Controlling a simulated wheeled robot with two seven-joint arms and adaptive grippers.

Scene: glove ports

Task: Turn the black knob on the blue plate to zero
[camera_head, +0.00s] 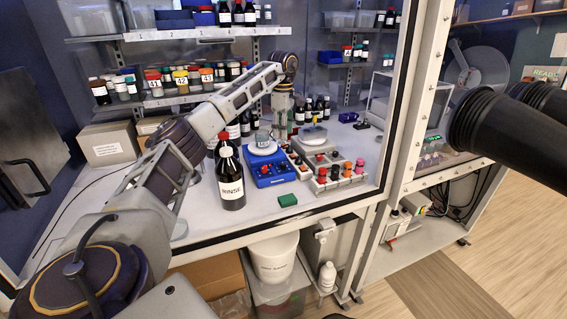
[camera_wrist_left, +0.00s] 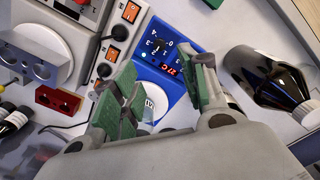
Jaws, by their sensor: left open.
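The blue plate (camera_head: 270,176), a hotplate with a white round top, stands on the bench in the head view, with a small glass vessel (camera_head: 263,138) on it. In the left wrist view the blue plate (camera_wrist_left: 178,52) shows its control panel with printed numbers, a red display and the black knob (camera_wrist_left: 158,47). The knob's exact pointer setting is too small to read. My left gripper (camera_head: 281,130) hangs over the bench by the blue plate. In the wrist view its green-padded fingers (camera_wrist_left: 163,95) are apart and empty, with the knob beyond them, untouched. My right gripper is not in view.
A dark RINSE bottle (camera_head: 231,180) stands left of the blue plate. A grey hotplate (camera_head: 315,145) and a rack of small coloured-capped bottles (camera_head: 338,178) are at its right. A green block (camera_head: 288,200) lies in front. Shelves of bottles are behind; large black cylinders (camera_head: 505,125) project at right.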

